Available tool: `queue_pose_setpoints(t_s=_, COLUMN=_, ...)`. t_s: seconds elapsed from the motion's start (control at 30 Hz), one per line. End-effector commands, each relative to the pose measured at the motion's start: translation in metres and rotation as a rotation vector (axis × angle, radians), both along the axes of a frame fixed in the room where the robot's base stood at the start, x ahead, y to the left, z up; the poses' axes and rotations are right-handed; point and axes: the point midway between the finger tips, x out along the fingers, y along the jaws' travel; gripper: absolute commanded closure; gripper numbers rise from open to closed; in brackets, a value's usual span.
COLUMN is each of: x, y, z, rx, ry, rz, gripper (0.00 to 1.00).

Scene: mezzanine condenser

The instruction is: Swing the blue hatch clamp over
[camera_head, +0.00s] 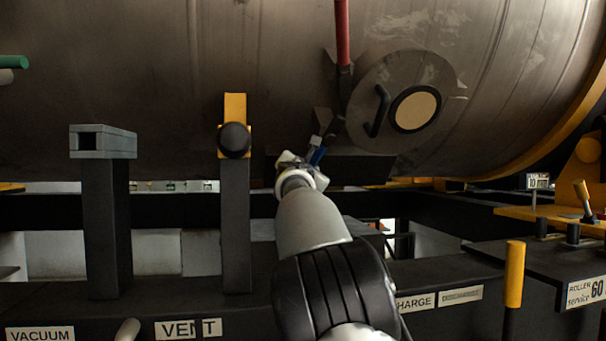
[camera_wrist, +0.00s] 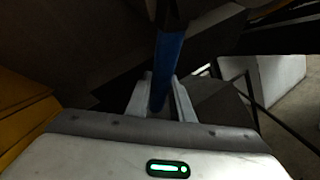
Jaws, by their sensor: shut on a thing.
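The blue hatch clamp shows in the head view as a short blue handle (camera_head: 318,156) just beyond my gripper (camera_head: 302,158), low and left of the round hatch (camera_head: 405,100). In the wrist view the blue handle (camera_wrist: 167,72) runs down from the top middle between the two pale fingers of my gripper (camera_wrist: 160,98). The fingers are shut on it. The clamp's dark upper part (camera_head: 333,128) rises toward the hatch rim. The hatch is a grey disc with a tan centre and a black curved handle (camera_head: 377,110). My arm hides what lies below the grip.
A red bar (camera_head: 342,35) stands above the clamp at the hatch's upper left. A yellow-topped post with a black knob (camera_head: 234,140) and a grey-capped post (camera_head: 103,141) stand left. A yellow upright handle (camera_head: 514,275) stands right. The large metal tank (camera_head: 130,80) fills the background.

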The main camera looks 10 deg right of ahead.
Motion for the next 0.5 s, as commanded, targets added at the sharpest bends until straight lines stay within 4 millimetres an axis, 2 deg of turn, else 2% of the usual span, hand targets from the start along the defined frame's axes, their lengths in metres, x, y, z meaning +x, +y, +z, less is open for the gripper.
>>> queue_pose_setpoints(t_s=0.5, x=0.0013, y=-0.0111, z=-0.0008, rx=-0.072, ry=0.000, rz=-0.060, gripper=1.00)
